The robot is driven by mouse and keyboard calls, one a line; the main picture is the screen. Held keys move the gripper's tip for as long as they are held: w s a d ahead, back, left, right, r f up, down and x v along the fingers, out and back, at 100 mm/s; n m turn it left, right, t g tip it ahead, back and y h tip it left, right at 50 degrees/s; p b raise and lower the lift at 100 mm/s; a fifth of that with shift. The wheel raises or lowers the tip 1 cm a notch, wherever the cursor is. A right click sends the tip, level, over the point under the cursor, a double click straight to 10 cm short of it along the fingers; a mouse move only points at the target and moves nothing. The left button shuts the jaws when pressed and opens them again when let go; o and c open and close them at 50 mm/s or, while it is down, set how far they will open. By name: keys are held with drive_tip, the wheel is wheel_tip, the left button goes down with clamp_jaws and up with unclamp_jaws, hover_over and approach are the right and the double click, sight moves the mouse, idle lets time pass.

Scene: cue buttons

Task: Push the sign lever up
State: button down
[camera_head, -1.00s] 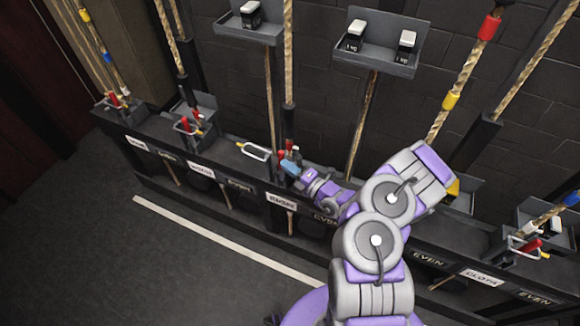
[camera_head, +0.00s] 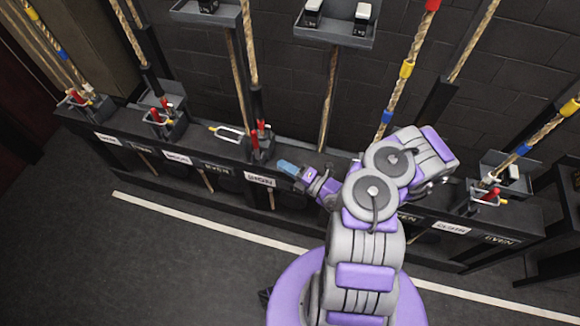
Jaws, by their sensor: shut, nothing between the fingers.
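A lever station with red handles (camera_head: 257,140) stands on the rail left of my gripper, beside a rope. A white label (camera_head: 260,180) is on the rail front below it; its word is too small to read surely, so I cannot confirm it is the sign lever. A pale loop with a yellow tip (camera_head: 230,132) lies flat just left of the red handles. My gripper (camera_head: 286,166) is shut and empty, its blue tip pointing left, just right of and in front of the station. A small gap seems to separate them.
More lever stations stand along the dark rail (camera_head: 330,160), at left (camera_head: 163,121), far left (camera_head: 77,101) and right (camera_head: 487,199). Trays with weights (camera_head: 334,28) hang on ropes above. Open floor (camera_head: 130,265) with a white line lies in front.

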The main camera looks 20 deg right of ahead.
drive_tip(key=shift+s+d, duration=0.2)
drive_tip(key=shift+s, duration=0.5)
drive_tip(key=shift+d, duration=0.15)
